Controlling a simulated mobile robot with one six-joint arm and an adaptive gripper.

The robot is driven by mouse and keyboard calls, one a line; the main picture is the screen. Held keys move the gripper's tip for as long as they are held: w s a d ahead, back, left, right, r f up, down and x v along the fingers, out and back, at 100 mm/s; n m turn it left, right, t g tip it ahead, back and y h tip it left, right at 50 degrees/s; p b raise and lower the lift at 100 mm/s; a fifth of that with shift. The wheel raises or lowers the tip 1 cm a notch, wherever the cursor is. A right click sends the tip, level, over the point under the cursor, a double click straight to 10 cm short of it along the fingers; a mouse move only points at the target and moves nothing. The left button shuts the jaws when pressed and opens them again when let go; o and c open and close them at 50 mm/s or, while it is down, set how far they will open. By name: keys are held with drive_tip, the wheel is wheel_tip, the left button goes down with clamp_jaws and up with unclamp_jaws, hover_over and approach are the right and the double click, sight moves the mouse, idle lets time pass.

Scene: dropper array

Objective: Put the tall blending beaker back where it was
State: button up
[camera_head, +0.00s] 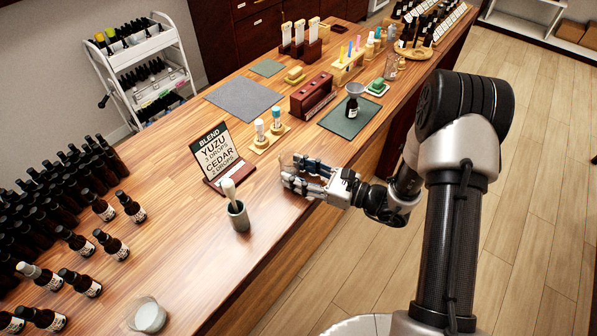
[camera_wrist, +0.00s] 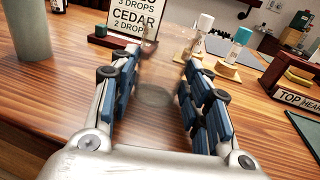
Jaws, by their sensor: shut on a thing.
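The tall blending beaker (camera_wrist: 155,70) is clear glass and hard to see. In the wrist view it stands roughly upright between the two blue-padded fingers of my gripper (camera_wrist: 163,78), and its round base shows as a darker disc. In the head view the beaker (camera_head: 286,160) is only a faint outline at the fingertips. My gripper (camera_head: 300,174) is shut on it, low over the table's front edge, right of the BLEND sign (camera_head: 215,152). I cannot tell whether the base touches the wood.
A grey cup with a white-tipped tool (camera_head: 238,216) stands left of my gripper. Two droppers on a wooden stand (camera_head: 268,139) are behind it. A green mat (camera_head: 338,128) with a dark bottle lies further right. Bare wood surrounds the gripper. Dark bottles (camera_head: 104,207) crowd the left.

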drive_tip(key=o, duration=1.1)
drive_tip(key=shift+r, duration=0.1)
drive_tip(key=shift+d+r+p, duration=0.1)
drive_tip(key=shift+d+p, duration=0.1)
drive_tip(key=shift+p, duration=0.1)
drive_tip(key=f+p+v, duration=0.1)
drive_tip(key=p+v, duration=0.1)
drive_tip(key=v, duration=1)
drive_tip(key=s+a+r+n+g+h, duration=0.3)
drive_tip(key=s+r+n+g, duration=0.2)
drive_tip(key=s+r+n, duration=0.2)
drive_tip(key=s+a+r+n+g+h, duration=0.3)
drive_tip(key=s+r+n+g, duration=0.1)
drive_tip(key=s+r+n, duration=0.25)
drive_tip(key=s+d+r+n+t+h, duration=0.6)
drive_tip(key=s+d+r+n+h, duration=0.1)
drive_tip(key=d+n+h, duration=0.2)
drive_tip(key=shift+s+r+n+h, duration=0.15)
drive_tip(key=shift+s+n+h, duration=0.05)
drive_tip(key=shift+n+h, duration=0.15)
